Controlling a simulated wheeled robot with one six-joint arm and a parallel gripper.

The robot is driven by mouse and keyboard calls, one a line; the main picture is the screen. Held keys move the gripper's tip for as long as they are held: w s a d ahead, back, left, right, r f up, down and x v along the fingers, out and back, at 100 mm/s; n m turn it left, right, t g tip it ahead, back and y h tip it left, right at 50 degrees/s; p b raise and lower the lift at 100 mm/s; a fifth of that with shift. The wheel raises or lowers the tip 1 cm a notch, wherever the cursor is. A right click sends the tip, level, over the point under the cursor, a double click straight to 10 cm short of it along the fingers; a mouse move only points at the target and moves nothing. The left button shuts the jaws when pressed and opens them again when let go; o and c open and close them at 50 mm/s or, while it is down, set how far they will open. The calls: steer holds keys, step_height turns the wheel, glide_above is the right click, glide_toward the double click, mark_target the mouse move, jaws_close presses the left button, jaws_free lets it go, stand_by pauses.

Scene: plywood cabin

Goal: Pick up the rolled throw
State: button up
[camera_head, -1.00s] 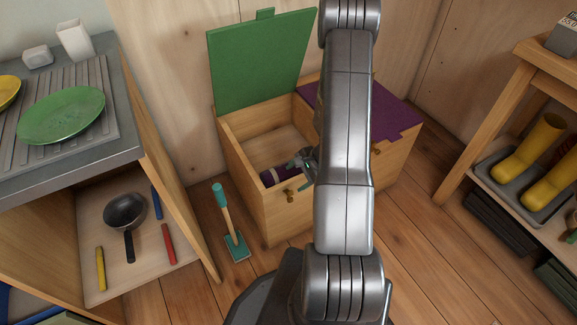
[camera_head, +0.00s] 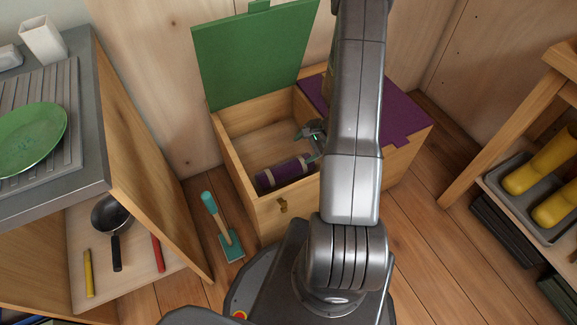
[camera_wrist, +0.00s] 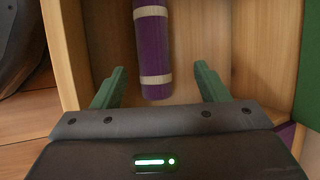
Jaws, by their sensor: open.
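The rolled throw (camera_head: 285,173) is a dark purple roll with pale bands. It lies on the floor of the open wooden box (camera_head: 247,185), close to the front wall. In the wrist view the throw (camera_wrist: 153,50) runs away from me, its near end between the lines of the two green fingers. My gripper (camera_wrist: 158,88) is open, one finger on each side of that end, with gaps on both sides. In the head view my gripper (camera_head: 312,143) is over the box, by the throw's right end, partly hidden by my arm. I cannot tell its exact height.
The green lid (camera_head: 255,55) stands open behind the box. A purple lid (camera_head: 400,118) covers the right compartment. A rack with yellow boots (camera_head: 540,165) is at right.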

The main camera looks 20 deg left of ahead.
steer(key=b, duration=0.6)
glide_toward(288, 169)
steer(key=b+x, duration=0.2)
steer(key=x, duration=0.4)
steer(key=shift+a+f, duration=0.1)
steer(key=shift+f, duration=0.15)
steer(key=shift+b+x, duration=1.25)
steer(key=shift+x, duration=1.65)
steer(key=shift+w, duration=0.1)
steer(key=c, duration=0.8)
